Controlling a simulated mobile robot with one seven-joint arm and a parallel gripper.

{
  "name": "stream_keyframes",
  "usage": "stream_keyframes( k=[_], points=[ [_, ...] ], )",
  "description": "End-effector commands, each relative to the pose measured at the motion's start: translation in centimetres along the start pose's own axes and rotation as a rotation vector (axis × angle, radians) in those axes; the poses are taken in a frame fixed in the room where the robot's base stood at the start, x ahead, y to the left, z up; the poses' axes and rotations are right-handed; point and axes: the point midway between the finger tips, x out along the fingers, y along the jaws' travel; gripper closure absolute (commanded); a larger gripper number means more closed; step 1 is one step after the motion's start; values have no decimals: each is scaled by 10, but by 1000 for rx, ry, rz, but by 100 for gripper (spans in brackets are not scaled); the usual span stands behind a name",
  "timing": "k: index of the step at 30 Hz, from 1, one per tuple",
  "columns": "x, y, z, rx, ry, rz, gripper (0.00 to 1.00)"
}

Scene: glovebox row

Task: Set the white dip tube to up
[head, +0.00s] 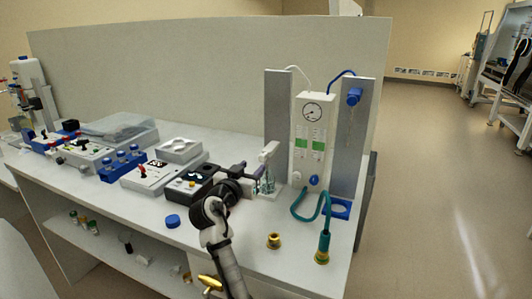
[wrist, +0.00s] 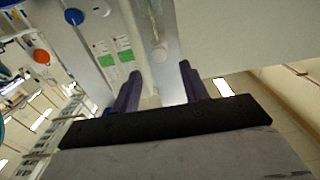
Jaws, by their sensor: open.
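The white dip tube's head (head: 268,151) sits low on the left grey upright (head: 278,110), above a clear bottle (head: 265,184). My gripper (head: 242,170) is open and empty, just left of the white head in the head view. It also shows in the wrist view (wrist: 160,72). I cannot tell how far the fingertips are from the head. The tube below the head is hard to make out.
A white gauge panel (head: 314,130) stands right of the upright. A blue dip tube head (head: 354,97) sits high on the right upright. A teal hose (head: 299,213) and a brass fitting (head: 273,241) are in front. A black box (head: 190,184) lies left of my gripper.

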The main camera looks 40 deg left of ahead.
Motion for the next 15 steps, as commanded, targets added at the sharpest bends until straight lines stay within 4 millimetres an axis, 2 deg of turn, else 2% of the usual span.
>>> stream_keyframes(
  k=[1,6,10,15],
  points=[
    [13,1,-4,-3,-1,4,56],
    [50,2,-4,-2,-2,3,56],
    [73,1,-3,-2,-1,2,56],
    [92,0,-2,-2,-1,0,56]
  ],
)
